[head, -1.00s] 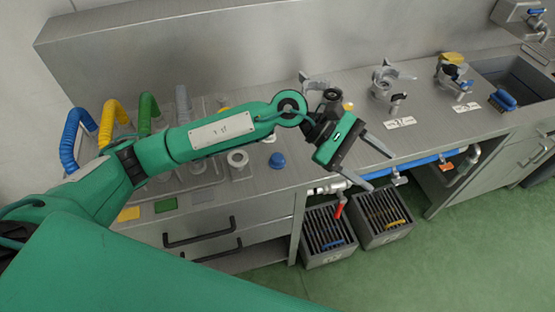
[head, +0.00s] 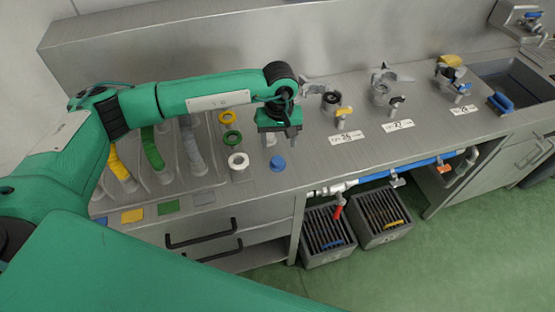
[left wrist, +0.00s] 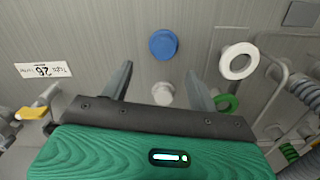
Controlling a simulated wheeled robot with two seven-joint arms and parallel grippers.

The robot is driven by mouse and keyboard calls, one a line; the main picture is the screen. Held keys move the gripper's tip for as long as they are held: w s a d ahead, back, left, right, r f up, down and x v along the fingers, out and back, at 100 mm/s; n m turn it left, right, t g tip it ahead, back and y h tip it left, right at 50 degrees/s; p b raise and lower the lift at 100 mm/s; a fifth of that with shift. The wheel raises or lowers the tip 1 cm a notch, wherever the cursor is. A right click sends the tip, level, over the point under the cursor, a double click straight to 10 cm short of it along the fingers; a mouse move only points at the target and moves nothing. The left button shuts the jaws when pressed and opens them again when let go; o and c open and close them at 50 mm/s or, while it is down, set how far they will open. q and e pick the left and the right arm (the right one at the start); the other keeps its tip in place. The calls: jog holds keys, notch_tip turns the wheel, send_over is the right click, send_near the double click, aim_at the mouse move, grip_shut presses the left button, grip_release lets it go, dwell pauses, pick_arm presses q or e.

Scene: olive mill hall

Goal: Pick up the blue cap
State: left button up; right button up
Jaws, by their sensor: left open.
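The blue cap (head: 277,163) sits on the steel counter near its front edge. It also shows in the left wrist view (left wrist: 163,44), at the top middle, just beyond the fingertips. My left gripper (head: 280,143) is open and empty, pointing down above the counter, slightly behind the cap in the head view. In the left wrist view, the open fingers (left wrist: 159,76) stand either side of a small white cap (left wrist: 163,94), which lies farther down. The gripper hides that white cap in the head view. My right gripper is not in view.
A white ring (head: 238,161) and a green ring (head: 232,138) stand left of the blue cap. Coloured hoses lie in a tray farther left. Metal fittings with a label (head: 346,137) stand to the right. Grey crates (head: 328,258) are below the counter.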

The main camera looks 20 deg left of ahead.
aim_at(278, 160)
pick_arm(q)
jog(key=shift+f, duration=0.75)
jog(key=f+p, duration=0.1)
jog(key=f, duration=0.1)
jog(key=s+f+p, duration=0.1)
jog(key=f+p, duration=0.1)
jog(key=shift+f, duration=0.65)
jog(key=shift+c, duration=0.4)
jog(key=c, duration=1)
